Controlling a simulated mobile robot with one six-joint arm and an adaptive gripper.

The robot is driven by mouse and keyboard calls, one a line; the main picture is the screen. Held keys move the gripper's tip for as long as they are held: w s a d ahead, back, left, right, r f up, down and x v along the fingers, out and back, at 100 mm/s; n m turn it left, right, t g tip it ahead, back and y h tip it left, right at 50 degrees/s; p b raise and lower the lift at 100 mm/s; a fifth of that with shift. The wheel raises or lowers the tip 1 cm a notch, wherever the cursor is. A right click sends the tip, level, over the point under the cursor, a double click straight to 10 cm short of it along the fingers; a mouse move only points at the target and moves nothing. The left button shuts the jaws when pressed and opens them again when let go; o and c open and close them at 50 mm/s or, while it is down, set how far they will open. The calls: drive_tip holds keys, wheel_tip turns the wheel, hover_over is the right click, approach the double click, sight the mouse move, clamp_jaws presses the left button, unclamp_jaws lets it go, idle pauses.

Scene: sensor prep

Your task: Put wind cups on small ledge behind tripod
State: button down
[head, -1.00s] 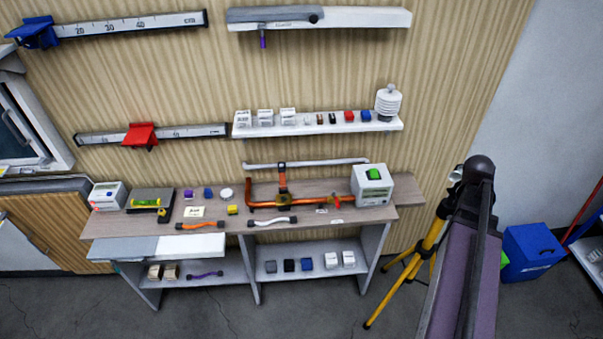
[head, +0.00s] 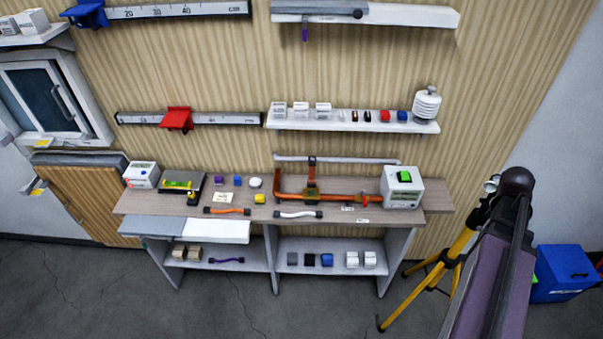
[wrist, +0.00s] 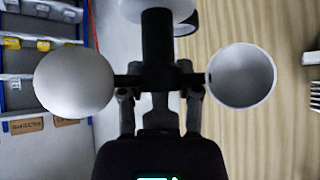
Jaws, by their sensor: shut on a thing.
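The wind cups (wrist: 75,85) fill the wrist view: round pale grey cups on black arms around a dark hub, with another cup at the top edge. My gripper (wrist: 159,95) is shut on them at the dark hub. In the head view my gripper is hidden by my own arm at the right; only a small pale bit of the wind cups (head: 491,186) shows beside the arm's end. The tripod (head: 453,262) has yellow legs and stands right of the bench, partly covered by my arm. I cannot make out a small ledge behind it.
A bench (head: 160,205) with instruments and a lower shelf stands along the wood-panelled wall. A wall shelf (head: 350,124) holds small boxes and a white ribbed sensor (head: 426,104). A blue bin (head: 565,275) is on the floor at the right. The front floor is clear.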

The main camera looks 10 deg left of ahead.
drive_tip(key=a+f+n+y+b, duration=0.4)
drive_tip(key=a+f+n+b, duration=0.2)
drive_tip(key=a, duration=0.6)
drive_tip(key=s+a+f+n+g+y+b, duration=0.1)
drive_tip(key=a+f+n+y+b, duration=0.3)
drive_tip(key=a, duration=0.8)
drive_tip(key=s+a+f+n+y+b, duration=0.1)
drive_tip(key=a+f+n+y+b, duration=0.4)
drive_tip(key=a+f+n+b, duration=0.3)
drive_tip(key=a+n, duration=0.1)
drive_tip(key=a, duration=0.3)
drive_tip(key=shift+f+g, duration=0.3)
drive_tip(key=shift+a, duration=0.1)
